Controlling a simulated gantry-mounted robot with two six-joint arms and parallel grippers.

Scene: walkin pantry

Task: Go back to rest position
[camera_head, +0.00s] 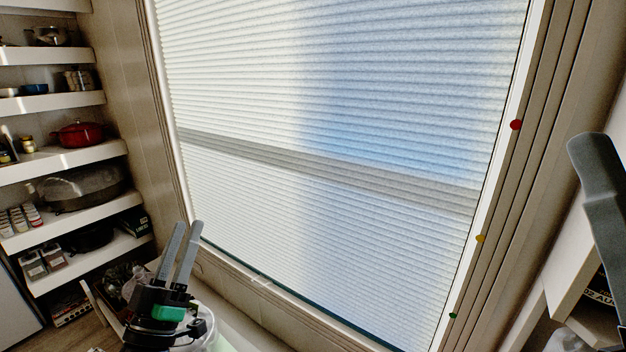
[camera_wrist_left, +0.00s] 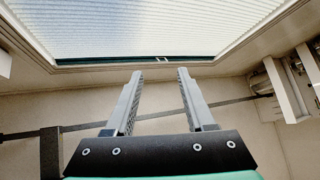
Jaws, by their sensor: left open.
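My left gripper (camera_head: 188,226) is in the lower left of the head view, pointing up in front of the window's lower left corner. Its two grey fingers stand apart with nothing between them. The left wrist view also shows the left gripper (camera_wrist_left: 160,74) open and empty, its fingers pointing toward the window's bottom edge. A dark grey part at the right edge of the head view looks like a piece of my right arm. No right gripper jaws can be made out.
A large window with a pleated blind (camera_head: 330,150) fills the middle. White shelves (camera_head: 60,155) on the left hold several items, including a red pot (camera_head: 78,134). Another white shelf unit (camera_head: 572,262) stands at the lower right. The space before the window looks clear.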

